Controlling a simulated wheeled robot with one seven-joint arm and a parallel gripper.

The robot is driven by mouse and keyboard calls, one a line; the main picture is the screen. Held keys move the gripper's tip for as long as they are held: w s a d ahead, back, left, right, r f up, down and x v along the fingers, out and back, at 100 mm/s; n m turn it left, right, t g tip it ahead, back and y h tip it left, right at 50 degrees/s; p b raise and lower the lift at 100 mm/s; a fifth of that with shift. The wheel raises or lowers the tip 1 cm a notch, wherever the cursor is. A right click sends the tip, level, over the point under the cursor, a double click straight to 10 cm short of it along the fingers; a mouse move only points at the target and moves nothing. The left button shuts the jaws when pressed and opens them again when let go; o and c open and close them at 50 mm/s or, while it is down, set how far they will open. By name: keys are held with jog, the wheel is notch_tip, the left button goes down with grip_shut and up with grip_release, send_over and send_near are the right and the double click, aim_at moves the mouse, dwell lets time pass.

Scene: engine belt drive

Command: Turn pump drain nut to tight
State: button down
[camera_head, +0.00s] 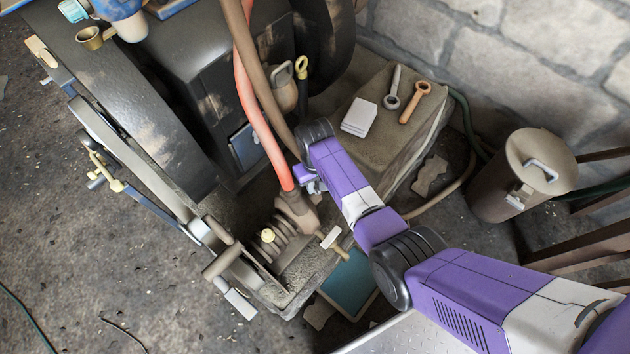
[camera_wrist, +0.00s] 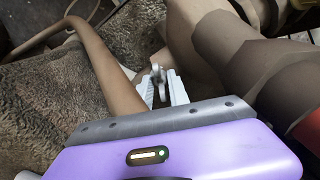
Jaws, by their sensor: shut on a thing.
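The pump (camera_head: 297,212) is a brownish ribbed body at the engine's lower front, with a red hose (camera_head: 262,120) running into its top. My gripper (camera_head: 312,187) is beside the pump, just right of the hose end. In the wrist view, its two pale fingers (camera_wrist: 161,88) are shut on a small grey piece (camera_wrist: 157,70) that looks like the pump drain nut. The fingers cover most of it, so its turn angle cannot be told. The pump's thick brown body (camera_wrist: 235,55) is close on the right there.
A brown hose (camera_wrist: 105,70) passes close to the left of my fingers. A stone block (camera_head: 375,145) carries two wrenches and white cards. A lidded metal bin (camera_head: 520,180) stands at right. A teal panel (camera_head: 350,281) lies below the pump. Open floor is at left.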

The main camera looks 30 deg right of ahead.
aim_at(315, 187)
dwell(0.3)
jog(key=c, duration=1.5)
grip_release()
jog(key=shift+c, duration=0.2)
jog(key=shift+r+p, duration=1.6)
jog(key=shift+r, duration=2.3)
